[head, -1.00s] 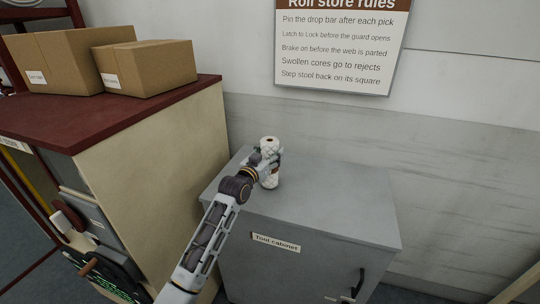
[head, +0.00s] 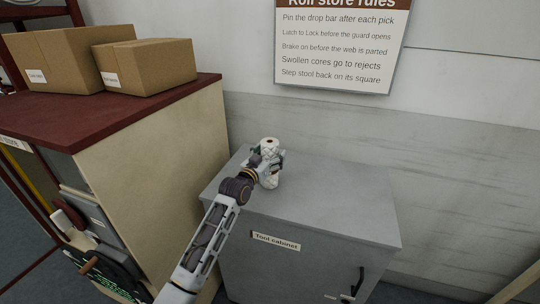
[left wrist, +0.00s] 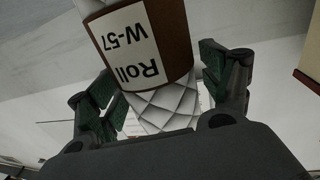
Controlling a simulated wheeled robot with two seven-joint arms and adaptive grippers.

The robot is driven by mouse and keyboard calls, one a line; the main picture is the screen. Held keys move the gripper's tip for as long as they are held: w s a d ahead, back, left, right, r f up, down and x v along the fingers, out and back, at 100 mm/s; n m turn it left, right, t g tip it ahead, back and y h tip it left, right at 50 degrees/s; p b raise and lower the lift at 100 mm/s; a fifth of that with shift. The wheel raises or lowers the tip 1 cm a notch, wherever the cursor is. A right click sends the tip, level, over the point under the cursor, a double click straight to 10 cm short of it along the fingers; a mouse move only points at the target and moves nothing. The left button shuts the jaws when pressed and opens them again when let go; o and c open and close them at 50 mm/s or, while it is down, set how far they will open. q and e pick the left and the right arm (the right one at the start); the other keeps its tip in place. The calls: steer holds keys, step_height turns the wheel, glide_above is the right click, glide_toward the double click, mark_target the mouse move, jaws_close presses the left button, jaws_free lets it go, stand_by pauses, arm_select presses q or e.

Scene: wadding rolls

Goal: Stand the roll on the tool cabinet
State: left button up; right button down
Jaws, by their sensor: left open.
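The roll (head: 270,148) is white and quilted with a brown band, and it stands upright on the grey top of the tool cabinet (head: 335,203). In the left wrist view the roll (left wrist: 170,108) shows a label reading "Roll W-57". My left gripper (head: 270,166) is at the roll, its fingers on either side of it. In the left wrist view the green-padded fingers of my left gripper (left wrist: 160,85) are spread, with gaps between them and the roll. My right gripper is not in view.
A cream cabinet with a dark red top (head: 110,112) stands close on the left, carrying two cardboard boxes (head: 145,66). A wall with a rules sign (head: 338,45) is behind. The right part of the tool cabinet's top is clear.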

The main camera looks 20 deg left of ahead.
mark_target(265, 159)
arm_select(q)
steer(key=shift+r, duration=0.15)
steer(key=shift+s, duration=0.15)
steer(key=shift+s+a+b, duration=0.2)
steer(key=shift+s, duration=0.8)
steer(key=shift+s+a+b, duration=0.15)
steer(key=shift+s+a, duration=0.05)
steer(key=shift+s, duration=0.75)
steer(key=s+a+b, duration=0.1)
steer(key=s, duration=0.6)
steer(key=shift+s+a, duration=0.25)
steer(key=shift+s, duration=0.05)
